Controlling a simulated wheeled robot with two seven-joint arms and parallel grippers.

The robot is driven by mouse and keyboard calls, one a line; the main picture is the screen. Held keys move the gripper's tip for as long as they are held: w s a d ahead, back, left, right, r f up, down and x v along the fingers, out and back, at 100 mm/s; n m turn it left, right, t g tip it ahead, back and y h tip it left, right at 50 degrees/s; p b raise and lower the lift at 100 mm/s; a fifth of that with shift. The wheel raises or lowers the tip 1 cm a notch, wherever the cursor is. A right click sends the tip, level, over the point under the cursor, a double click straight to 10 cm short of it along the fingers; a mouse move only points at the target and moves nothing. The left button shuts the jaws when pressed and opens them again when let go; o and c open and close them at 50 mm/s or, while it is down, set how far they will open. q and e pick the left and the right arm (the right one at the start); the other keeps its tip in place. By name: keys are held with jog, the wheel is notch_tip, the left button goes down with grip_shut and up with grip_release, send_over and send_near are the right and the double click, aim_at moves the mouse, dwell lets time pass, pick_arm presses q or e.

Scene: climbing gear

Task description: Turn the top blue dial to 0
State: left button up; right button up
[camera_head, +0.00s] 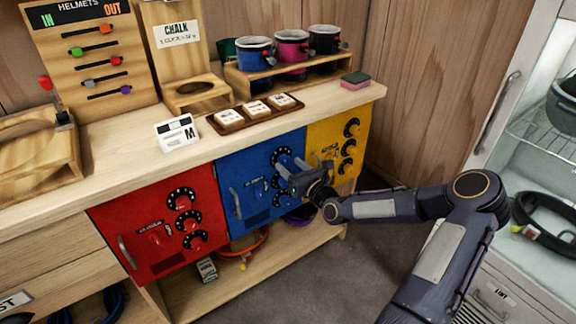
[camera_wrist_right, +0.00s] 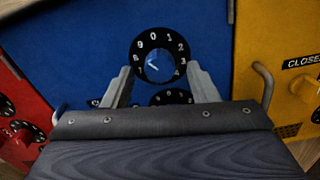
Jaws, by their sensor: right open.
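The top blue dial (camera_wrist_right: 160,64) is a blue knob in a black number ring on the blue door (camera_wrist_right: 75,40). Its 0 is at the top of the ring, and a small white mark on the knob appears to point left, near the 8 side; the exact number is too small to tell. My right gripper (camera_wrist_right: 160,84) is open, its fingers on either side of the dial's lower part; contact cannot be told. In the head view the right gripper (camera_head: 291,163) is at the blue door (camera_head: 234,165) and partly hides the dials. My left gripper is not in view.
Below the top dial is another blue dial (camera_wrist_right: 171,97), mostly hidden by my gripper. A red door (camera_head: 125,215) is left and a yellow door (camera_head: 322,135) right, both with dials. A door handle (camera_wrist_right: 264,85) stands out right of my gripper. The counter (camera_head: 110,150) is above.

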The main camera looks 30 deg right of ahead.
jog(key=shift+w+a, duration=0.1)
jog(key=shift+w, duration=1)
jog(key=shift+c, duration=0.2)
jog(key=c, duration=0.9)
jog(key=shift+n, duration=0.3)
